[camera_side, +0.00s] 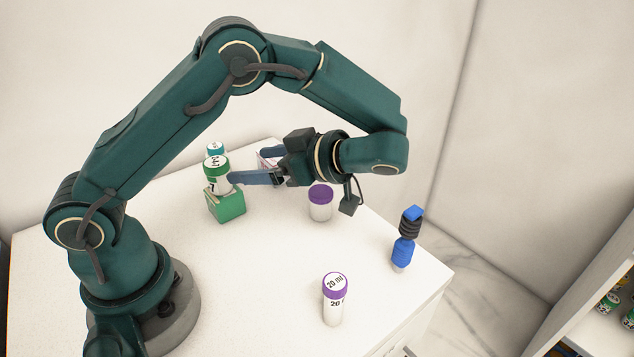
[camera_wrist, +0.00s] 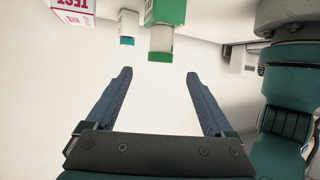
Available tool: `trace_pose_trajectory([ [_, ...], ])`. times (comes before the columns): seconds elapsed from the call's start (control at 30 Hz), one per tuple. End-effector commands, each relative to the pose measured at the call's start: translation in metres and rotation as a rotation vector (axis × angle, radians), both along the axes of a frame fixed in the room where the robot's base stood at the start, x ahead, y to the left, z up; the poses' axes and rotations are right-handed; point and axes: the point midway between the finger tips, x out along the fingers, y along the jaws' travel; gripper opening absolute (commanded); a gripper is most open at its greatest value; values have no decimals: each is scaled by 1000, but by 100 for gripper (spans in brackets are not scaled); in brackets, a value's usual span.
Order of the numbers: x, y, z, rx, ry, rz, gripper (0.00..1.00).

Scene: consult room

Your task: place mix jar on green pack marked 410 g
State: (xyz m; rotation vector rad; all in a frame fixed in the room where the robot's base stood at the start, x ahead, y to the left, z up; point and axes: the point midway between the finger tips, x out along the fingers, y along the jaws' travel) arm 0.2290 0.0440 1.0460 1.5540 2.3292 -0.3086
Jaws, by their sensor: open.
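A white jar with a green lid (camera_side: 217,172) stands upright on a green pack (camera_side: 227,207). The dark marks on the jar are too small to read surely, and I cannot read 410 g on the pack. My gripper (camera_side: 247,165) is open and empty, its fingers pointing at the jar. In the wrist view, which is upside down, the jar (camera_wrist: 160,42) and the green pack (camera_wrist: 166,11) lie beyond the fingertips. The jar lines up with the gap between the fingers (camera_wrist: 160,73) and is apart from them.
A teal-lidded jar (camera_side: 215,149) stands behind the pack, and a white and pink box (camera_wrist: 73,12) is near it. A purple-lidded jar (camera_side: 320,204) stands below my wrist. A 20 ml jar (camera_side: 335,300) and a blue bottle (camera_side: 403,250) stand nearer the table's right edge.

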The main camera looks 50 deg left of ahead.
Motion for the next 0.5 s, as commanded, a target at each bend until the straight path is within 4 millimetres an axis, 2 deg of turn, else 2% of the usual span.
trace_pose_trajectory([
  [0.27,2,-11,7,-43,25,-13,87],
  [0.37,-3,-10,12,-163,89,-60,87],
  [0.5,-18,-11,19,-436,223,-214,87],
])
